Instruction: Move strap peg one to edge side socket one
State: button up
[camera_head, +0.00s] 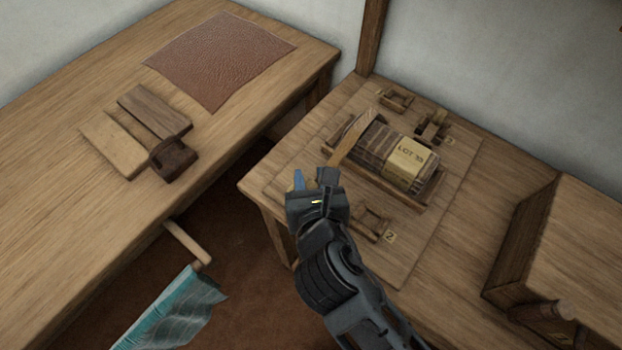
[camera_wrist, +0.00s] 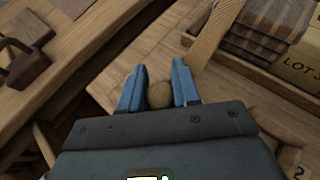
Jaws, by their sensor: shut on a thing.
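My gripper (camera_head: 308,178) is over the near left part of the wooden board (camera_head: 410,265). In the wrist view its blue fingers (camera_wrist: 160,88) are shut on a round wooden peg end (camera_wrist: 160,96). A tan strap (camera_head: 352,138) runs from the wrapped bundle (camera_head: 375,142) down toward my gripper; it also shows in the wrist view (camera_wrist: 215,35). Whether it joins the held peg is hidden. A wooden socket (camera_head: 372,222) with a label "2" (camera_head: 390,237) is on the near side. Socket one on the near side cannot be made out; my gripper covers that area.
The bundle, with a "LOT" label (camera_head: 410,163), lies in a shallow tray (camera_head: 405,190). At the back are a bracket (camera_head: 395,98) and a darker fitting (camera_head: 432,125). A box (camera_head: 560,240) stands at right. The left bench (camera_head: 60,150) holds wooden pieces and a leather sheet (camera_head: 220,58).

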jog(key=shift+f, duration=0.3)
jog(key=o, duration=1)
jog(key=shift+f, duration=0.1)
jog(key=shift+o, duration=0.2)
jog(key=shift+s+r, duration=0.1)
jog(key=shift+r, duration=0.1)
jog(key=v, duration=1.1)
jog(key=shift+s+r, duration=0.2)
jog(key=shift+s, duration=0.1)
jog(key=shift+d, duration=0.1)
